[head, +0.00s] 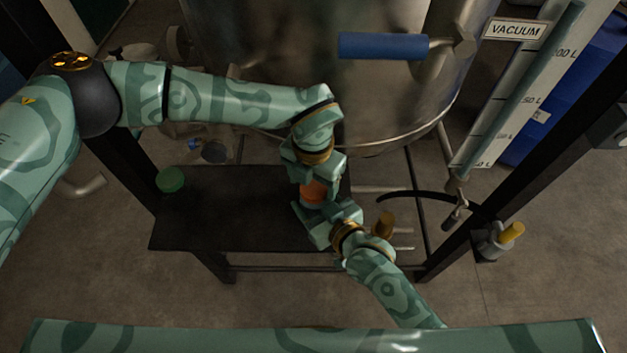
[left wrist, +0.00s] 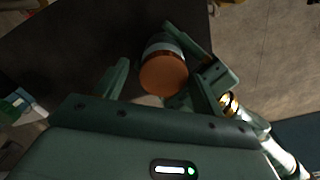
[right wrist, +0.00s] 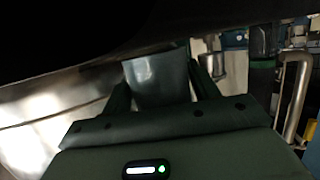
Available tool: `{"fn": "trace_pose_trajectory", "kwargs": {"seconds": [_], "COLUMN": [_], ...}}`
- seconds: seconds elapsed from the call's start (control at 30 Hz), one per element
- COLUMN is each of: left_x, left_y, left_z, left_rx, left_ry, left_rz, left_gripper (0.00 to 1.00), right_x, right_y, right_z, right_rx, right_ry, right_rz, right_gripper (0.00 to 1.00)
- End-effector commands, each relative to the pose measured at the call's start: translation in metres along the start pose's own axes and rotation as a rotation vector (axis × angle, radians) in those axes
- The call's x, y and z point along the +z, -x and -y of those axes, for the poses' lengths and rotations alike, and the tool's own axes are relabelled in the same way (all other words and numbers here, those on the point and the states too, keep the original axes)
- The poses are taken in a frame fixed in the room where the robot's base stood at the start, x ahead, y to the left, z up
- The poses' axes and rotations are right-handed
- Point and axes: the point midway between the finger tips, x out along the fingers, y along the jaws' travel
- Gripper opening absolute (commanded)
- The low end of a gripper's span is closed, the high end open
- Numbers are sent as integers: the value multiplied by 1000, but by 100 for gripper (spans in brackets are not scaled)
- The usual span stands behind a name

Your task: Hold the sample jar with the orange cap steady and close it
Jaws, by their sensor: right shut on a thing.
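The sample jar stands at the right part of the dark table (head: 225,210), mostly hidden by my grippers in the head view. Its orange cap (head: 313,191) shows between them. In the left wrist view the orange cap (left wrist: 163,76) sits at the end of the pale jar body (left wrist: 163,45); I cannot tell how tight it is. My right gripper (head: 325,217) is shut on the jar body, which shows grey between its fingers in the right wrist view (right wrist: 157,80). My left gripper (head: 314,175) is open above the cap, its fingers (left wrist: 160,88) on either side with a gap.
A green round object (head: 171,179) lies at the table's left edge. A large steel vessel (head: 270,60) with a blue handle (head: 383,46) stands close behind. A yellow-handled valve (head: 511,233) is at the right. The table's left half is mostly clear.

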Motion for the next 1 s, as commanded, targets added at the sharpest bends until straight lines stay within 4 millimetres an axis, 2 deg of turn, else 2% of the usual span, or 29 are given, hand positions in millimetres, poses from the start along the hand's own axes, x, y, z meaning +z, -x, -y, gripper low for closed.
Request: {"fn": "trace_pose_trajectory", "kwargs": {"seconds": [0.37, 0.47, 0.8, 1.0], "left_x": [-2, -1, 0, 0], "left_y": [2, 11, 64, 75], "left_z": [7, 7, 3, 2], "left_rx": [-11, -12, -5, -3], "left_ry": [-8, -9, -4, -2], "left_rz": [-4, -2, 0, -1], "left_gripper": [76, 76, 76, 76], "right_x": [0, 0, 1, 1], "right_y": [-1, -1, 0, 0], "right_z": [2, 2, 2, 1], "right_rx": [-4, -4, -3, -2], "right_ry": [1, 2, 1, 1], "right_rz": [1, 2, 4, 3], "right_gripper": [0, 0, 0, 0]}}
